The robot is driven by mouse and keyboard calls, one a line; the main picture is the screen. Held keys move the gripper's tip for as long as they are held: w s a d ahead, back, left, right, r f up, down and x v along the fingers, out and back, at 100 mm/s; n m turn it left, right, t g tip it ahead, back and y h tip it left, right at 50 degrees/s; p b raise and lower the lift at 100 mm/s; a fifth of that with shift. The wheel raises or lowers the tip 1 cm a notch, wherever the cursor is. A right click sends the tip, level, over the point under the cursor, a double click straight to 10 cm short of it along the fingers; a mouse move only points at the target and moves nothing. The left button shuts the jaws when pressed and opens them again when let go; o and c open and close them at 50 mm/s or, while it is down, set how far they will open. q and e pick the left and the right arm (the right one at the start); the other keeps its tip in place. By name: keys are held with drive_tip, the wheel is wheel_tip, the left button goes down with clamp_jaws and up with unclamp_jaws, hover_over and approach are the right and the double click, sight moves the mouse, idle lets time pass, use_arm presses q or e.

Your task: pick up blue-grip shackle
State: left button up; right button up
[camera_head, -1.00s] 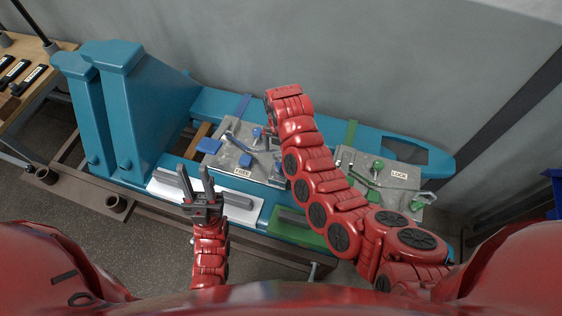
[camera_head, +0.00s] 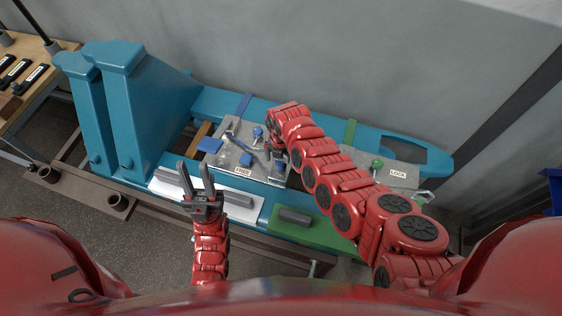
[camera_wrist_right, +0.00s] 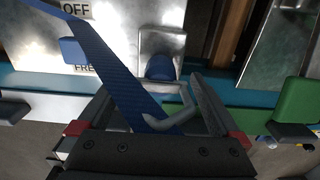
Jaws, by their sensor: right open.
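The right gripper is open, with a finger on each side of the grip; contact cannot be told. My left gripper (camera_head: 196,175) is open and empty in front of the plate.
A blue knob (camera_head: 257,132) and blue blocks (camera_head: 246,159) sit on the left plate. A second plate (camera_head: 398,175) labelled LOCK, with a green knob (camera_head: 377,163), is at right. A green pad (camera_head: 325,232) lies in front. Tall teal posts (camera_head: 125,110) stand at left.

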sight(279, 160)
drive_tip(key=c, duration=1.3)
drive_tip(key=shift+r, duration=0.15)
drive_tip(key=shift+r, duration=0.55)
drive_tip(key=shift+s+a+r+b, duration=0.1)
drive_tip(key=shift+a+r+b, duration=0.05)
drive_tip(key=shift+r, duration=0.4)
drive_tip(key=shift+s+a+r+b, duration=0.1)
drive_tip(key=shift+a+r+b, duration=0.05)
drive_tip(key=shift+r, duration=0.35)
drive_tip(key=s+a+r+b, duration=0.1)
drive_tip(key=s+a+b, duration=0.1)
drive_tip(key=s+a, duration=0.7)
drive_tip(key=s, duration=0.3)
drive_tip(key=shift+s+r, duration=0.25)
